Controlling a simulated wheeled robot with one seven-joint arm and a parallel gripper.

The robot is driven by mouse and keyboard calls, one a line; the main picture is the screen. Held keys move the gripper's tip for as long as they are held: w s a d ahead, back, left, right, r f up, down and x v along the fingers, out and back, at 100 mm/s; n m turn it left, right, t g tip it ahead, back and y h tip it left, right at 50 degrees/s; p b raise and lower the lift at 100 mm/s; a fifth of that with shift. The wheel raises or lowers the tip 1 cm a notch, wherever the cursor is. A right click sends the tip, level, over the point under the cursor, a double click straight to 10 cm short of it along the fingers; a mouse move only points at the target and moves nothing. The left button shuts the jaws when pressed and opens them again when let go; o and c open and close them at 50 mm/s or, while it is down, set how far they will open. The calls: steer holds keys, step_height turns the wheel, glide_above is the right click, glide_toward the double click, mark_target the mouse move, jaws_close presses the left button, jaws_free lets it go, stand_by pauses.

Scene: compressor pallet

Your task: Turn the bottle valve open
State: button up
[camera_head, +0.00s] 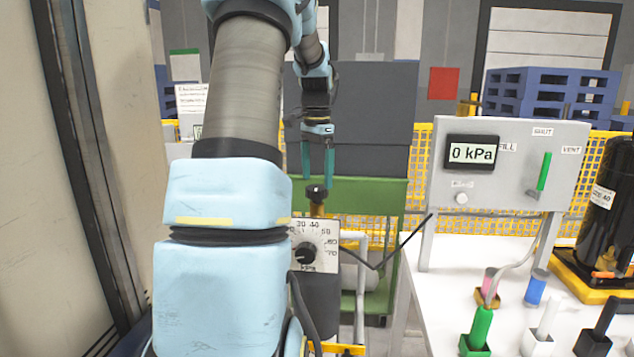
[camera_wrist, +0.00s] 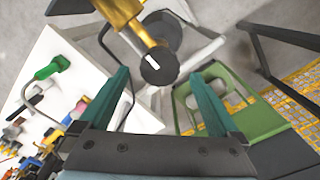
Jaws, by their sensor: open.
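The bottle valve has a round black knob (camera_head: 316,193) on a brass body (camera_head: 317,210), above a dark cylinder (camera_head: 318,300). In the wrist view the knob (camera_wrist: 160,67) shows a white mark, and the brass stem (camera_wrist: 122,12) runs to the upper left. My gripper (camera_head: 317,177) points down just above the knob. Its two teal fingers are open with nothing held. In the wrist view the knob lies ahead of the gap between the fingertips (camera_wrist: 157,76). I cannot tell the exact height between fingertips and knob.
A dial plate (camera_head: 316,238) marked in kPa sits below the valve. A grey panel (camera_head: 550,190) reads 0 kPa and has a green lever (camera_head: 544,171) beside FILL, SHUT and VENT labels. A white table (camera_head: 415,315) holds coloured fittings. A green frame (camera_head: 385,195) stands behind the valve.

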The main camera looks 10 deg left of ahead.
mark_target(317, 187)
steer(key=shift+f, duration=1.55)
steer(key=c, duration=1.4)
